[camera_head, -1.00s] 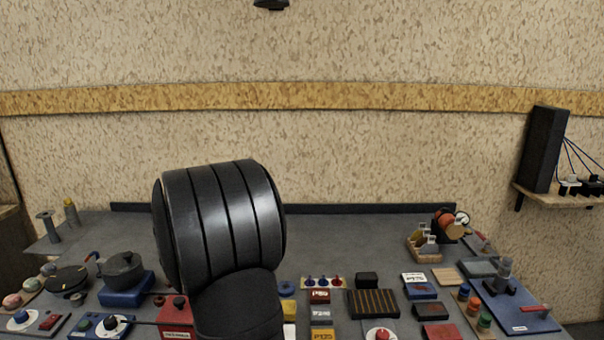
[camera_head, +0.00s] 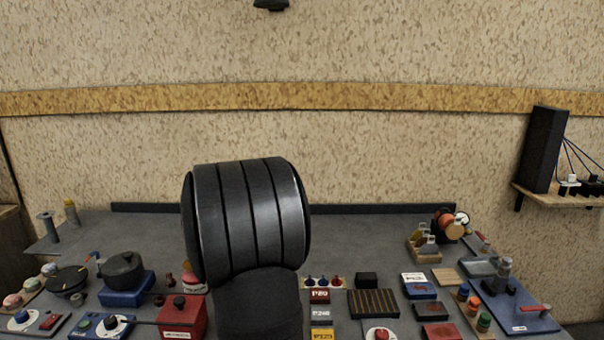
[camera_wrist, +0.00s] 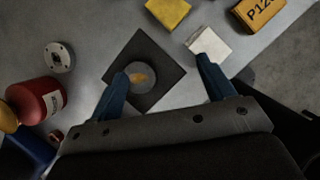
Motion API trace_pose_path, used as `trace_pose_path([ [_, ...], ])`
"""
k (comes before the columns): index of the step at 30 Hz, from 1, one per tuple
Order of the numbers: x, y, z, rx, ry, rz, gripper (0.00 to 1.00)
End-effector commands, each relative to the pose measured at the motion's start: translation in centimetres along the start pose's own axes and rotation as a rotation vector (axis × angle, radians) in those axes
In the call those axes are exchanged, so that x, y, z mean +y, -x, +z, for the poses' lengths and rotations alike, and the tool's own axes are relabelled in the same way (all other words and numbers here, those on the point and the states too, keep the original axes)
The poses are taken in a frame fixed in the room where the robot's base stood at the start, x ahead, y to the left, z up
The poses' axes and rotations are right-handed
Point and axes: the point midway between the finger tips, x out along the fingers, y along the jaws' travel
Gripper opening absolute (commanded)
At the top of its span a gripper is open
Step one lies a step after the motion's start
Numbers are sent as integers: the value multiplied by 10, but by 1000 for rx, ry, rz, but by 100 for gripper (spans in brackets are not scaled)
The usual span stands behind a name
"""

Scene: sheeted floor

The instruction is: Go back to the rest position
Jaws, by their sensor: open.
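In the wrist view my gripper (camera_wrist: 166,88) is open, with its two blue fingers spread wide apart and nothing between the tips. Beyond the left fingertip lies a black square plate (camera_wrist: 159,57) with a grey round piece (camera_wrist: 142,76) on it. The left fingertip overlaps the edge of the round piece in the picture; I cannot tell whether they touch. A white block (camera_wrist: 208,43) lies just past the right fingertip. In the head view my own dark arm blocks the middle of the table, and the gripper is hidden there.
The grey table (camera_head: 365,235) is crowded along its front. A red box (camera_head: 183,318) and a pot (camera_head: 123,269) stand left of my arm. Labelled blocks (camera_head: 320,314) and a ribbed black block (camera_head: 373,303) lie to the right. The table's back strip is clear.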

Motion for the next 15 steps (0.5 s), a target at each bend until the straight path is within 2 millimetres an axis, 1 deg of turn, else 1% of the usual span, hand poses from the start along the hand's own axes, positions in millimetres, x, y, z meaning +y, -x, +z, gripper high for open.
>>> trace_pose_path([
  [1, -9, 4, 6, -2, -4, 1, 75],
  [3, -21, 9, 12, -2, -4, 0, 75],
  [11, -63, 28, 36, -1, -5, -1, 75],
  [15, -44, 19, 55, 1, 12, 3, 75],
])
